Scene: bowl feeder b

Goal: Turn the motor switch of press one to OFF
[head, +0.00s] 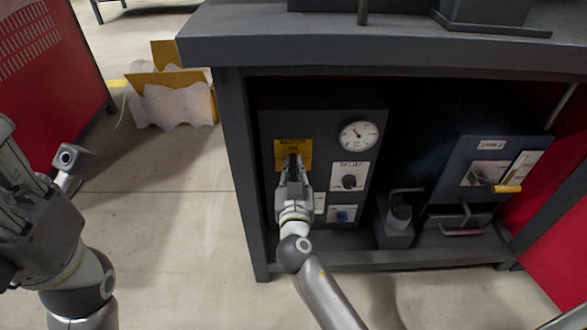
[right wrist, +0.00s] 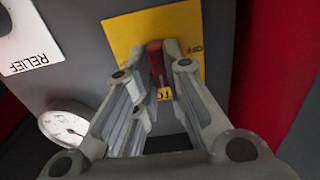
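The motor switch is a red lever (right wrist: 157,60) on a yellow plate (right wrist: 190,25) with partly hidden lettering. In the head view the yellow plate (head: 279,152) is on the dark press panel (head: 320,110), upper left. My right gripper (head: 293,165) reaches straight to this plate. In the right wrist view its fingertips (right wrist: 158,55) stand on both sides of the lever and seem to touch it. The fingers hide much of the lever and part of the lettering. My left gripper (head: 40,150) is at the left edge of the head view, fingers apart and empty, far from the panel.
A gauge (head: 358,135), a relief knob (head: 349,182) and a blue knob (head: 342,215) are on the same panel. A blue box with a yellow-tipped handle (head: 507,188) stands to the right. The dark bench top (head: 380,50) overhangs the panel. A bench leg (head: 244,180) stands just left.

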